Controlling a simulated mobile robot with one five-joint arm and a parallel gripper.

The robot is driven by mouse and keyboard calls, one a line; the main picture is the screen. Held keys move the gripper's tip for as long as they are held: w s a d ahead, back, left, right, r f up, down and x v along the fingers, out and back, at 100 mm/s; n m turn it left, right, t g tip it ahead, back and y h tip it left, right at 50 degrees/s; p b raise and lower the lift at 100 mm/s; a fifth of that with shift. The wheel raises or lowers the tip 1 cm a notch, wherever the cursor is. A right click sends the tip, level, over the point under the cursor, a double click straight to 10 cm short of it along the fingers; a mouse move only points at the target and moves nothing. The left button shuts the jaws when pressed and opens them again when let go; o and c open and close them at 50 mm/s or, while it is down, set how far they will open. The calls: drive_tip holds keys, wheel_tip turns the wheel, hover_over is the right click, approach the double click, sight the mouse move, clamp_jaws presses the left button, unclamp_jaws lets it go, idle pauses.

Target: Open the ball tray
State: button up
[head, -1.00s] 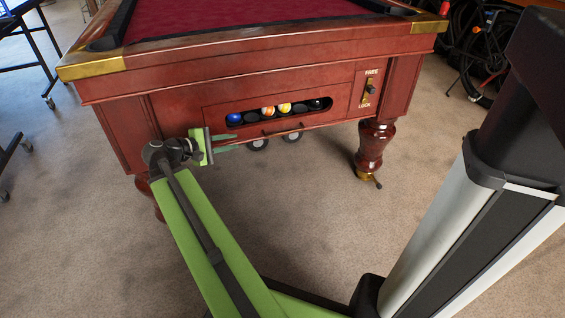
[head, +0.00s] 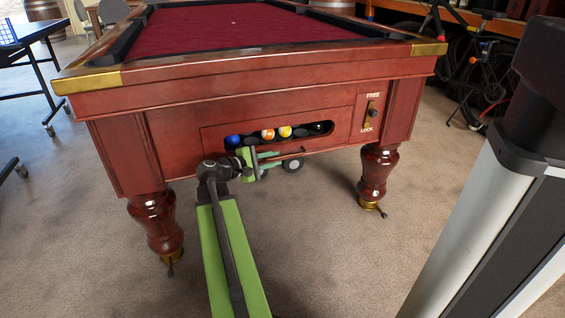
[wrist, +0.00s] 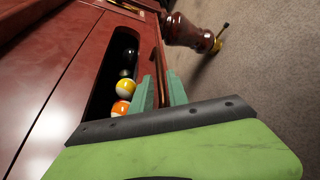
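The ball tray (head: 220,142) is a red wooden front panel low in the pool table's end, and it looks flush with the table. Its dark slot shows a blue, an orange-and-white, a yellow-and-white and dark balls. A thin bar handle (head: 295,153) runs along its lower part. My gripper (head: 274,160) is at the left part of this handle, its green fingers pointing right along it. In the wrist view my gripper (wrist: 163,85) has its fingers apart, with a strip of red wood showing between them. I cannot tell whether the fingers straddle the handle.
A FREE/LOCK lever (head: 373,112) sits right of the tray; its setting is unclear. Table legs stand at left (head: 155,220) and right (head: 378,175). A bicycle (head: 485,70) is at the back right. The carpet before the table is mostly clear.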

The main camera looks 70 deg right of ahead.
sight(280, 157)
drive_tip(key=x, duration=0.4)
drive_tip(key=shift+s+d+b, duration=0.15)
drive_tip(key=shift+b, duration=0.15)
clamp_jaws()
idle(1.1)
